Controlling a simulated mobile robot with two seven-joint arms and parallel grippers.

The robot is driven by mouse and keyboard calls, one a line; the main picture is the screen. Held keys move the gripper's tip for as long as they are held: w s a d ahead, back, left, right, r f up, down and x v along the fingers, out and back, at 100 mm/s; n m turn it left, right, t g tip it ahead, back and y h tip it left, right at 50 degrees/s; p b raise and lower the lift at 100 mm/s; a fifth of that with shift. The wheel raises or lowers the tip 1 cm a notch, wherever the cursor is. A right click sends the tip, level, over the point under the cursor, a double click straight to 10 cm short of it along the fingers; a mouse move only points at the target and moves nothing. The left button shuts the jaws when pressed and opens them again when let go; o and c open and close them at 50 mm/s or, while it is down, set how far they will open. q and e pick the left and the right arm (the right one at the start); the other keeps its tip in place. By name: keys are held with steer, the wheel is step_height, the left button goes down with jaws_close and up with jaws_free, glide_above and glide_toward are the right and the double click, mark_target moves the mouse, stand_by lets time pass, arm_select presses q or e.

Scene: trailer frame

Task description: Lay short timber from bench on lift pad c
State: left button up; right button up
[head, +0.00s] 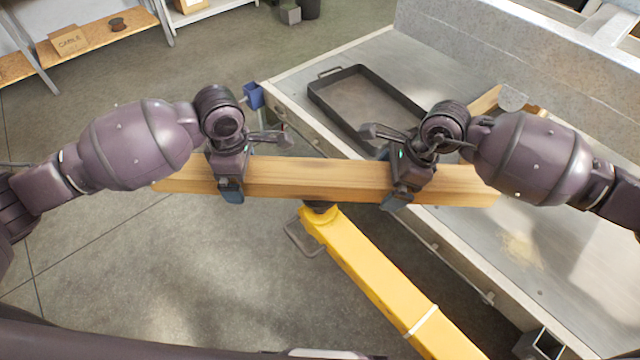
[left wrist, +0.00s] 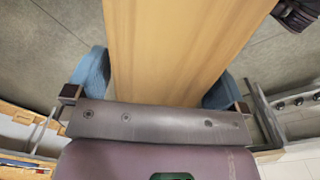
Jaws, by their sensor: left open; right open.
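The short timber (head: 310,178), a pale wooden beam, lies level across the middle of the head view. Its middle is over the dark pad (head: 318,206) at the end of a yellow lift arm (head: 390,285). The timber hides the pad's top, so I cannot tell if they touch. My left gripper (head: 232,182) is open around the timber's left part. In the left wrist view the timber (left wrist: 180,45) runs between its blue fingers. My right gripper (head: 400,188) is open at the timber's right part; its far finger is hidden.
A grey metal bench or trailer bed (head: 540,225) is at the right, its edge close to the timber's right part. A black tray (head: 365,95) sits on it. A shelf with a cardboard box (head: 70,42) stands at the back left. The floor at the lower left is clear.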

arm_select(q)
steer(key=shift+r, duration=0.15)
step_height(320, 180, up, 12)
steer(key=shift+f, duration=0.25)
arm_select(e)
steer(key=shift+d+r, duration=0.25)
steer(key=shift+r, duration=0.2)
arm_select(q)
steer(key=shift+r, duration=0.1)
arm_select(e)
steer(key=v, duration=1.1)
steer(key=shift+a, duration=0.1)
